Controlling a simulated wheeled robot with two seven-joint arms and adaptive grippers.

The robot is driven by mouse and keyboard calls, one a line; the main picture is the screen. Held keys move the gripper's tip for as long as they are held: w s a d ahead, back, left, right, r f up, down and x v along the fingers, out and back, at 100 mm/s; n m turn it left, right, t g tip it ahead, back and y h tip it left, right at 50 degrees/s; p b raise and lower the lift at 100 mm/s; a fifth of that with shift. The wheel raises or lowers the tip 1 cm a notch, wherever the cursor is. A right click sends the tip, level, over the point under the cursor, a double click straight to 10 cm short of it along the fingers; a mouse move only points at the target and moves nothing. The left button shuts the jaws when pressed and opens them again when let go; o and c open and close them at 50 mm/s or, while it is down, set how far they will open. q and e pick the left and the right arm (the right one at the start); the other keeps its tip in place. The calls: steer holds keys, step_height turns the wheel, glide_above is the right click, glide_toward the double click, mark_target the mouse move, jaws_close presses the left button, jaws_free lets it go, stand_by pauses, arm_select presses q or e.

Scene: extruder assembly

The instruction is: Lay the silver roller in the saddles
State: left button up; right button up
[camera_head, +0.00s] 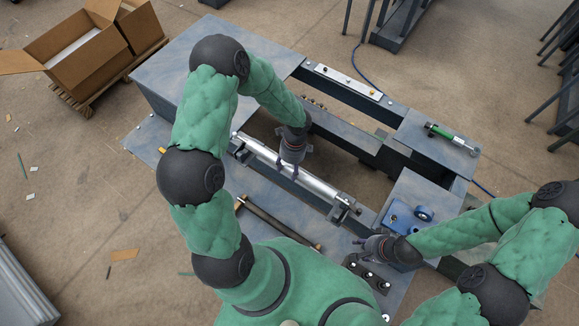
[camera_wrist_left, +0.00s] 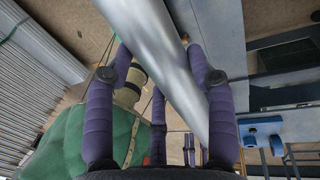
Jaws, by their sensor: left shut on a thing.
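The silver roller (camera_head: 318,185) spans the open frame diagonally. My left gripper (camera_head: 289,167) is above its middle, shut on it. In the left wrist view the roller (camera_wrist_left: 165,50) runs between the purple fingers of the left gripper (camera_wrist_left: 165,85). One saddle (camera_head: 242,153) is at the roller's left end and another saddle (camera_head: 342,208) at its right end. The roller's ends line up with both saddles; I cannot tell whether it touches them or hangs just above. My right gripper (camera_head: 362,245) is low over the front right bench; its fingers are too small to read.
A dark bar (camera_head: 275,222) lies on the front bench. A blue block (camera_head: 404,218) stands beside my right forearm, and a dark block with studs (camera_head: 366,272) sits below the right gripper. A green-handled tool (camera_head: 448,136) lies at the back right. The left bench top (camera_head: 170,75) is clear.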

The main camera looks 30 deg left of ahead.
arm_select(q)
step_height(320, 180, down, 8)
steer(key=b, duration=0.5)
steer(key=shift+b, duration=0.3)
steer(key=shift+f, duration=0.15)
stand_by(0.3)
steer(key=o, duration=1.6)
steer(key=shift+o, duration=0.2)
steer(key=r, duration=0.4)
steer(key=w+r, duration=0.1)
steer(key=r, duration=0.3)
steer(key=w+r, duration=0.1)
steer(key=r, duration=0.3)
steer(key=shift+w+d, duration=0.1)
steer(key=shift+w, duration=0.05)
steer(key=shift+f, duration=0.1)
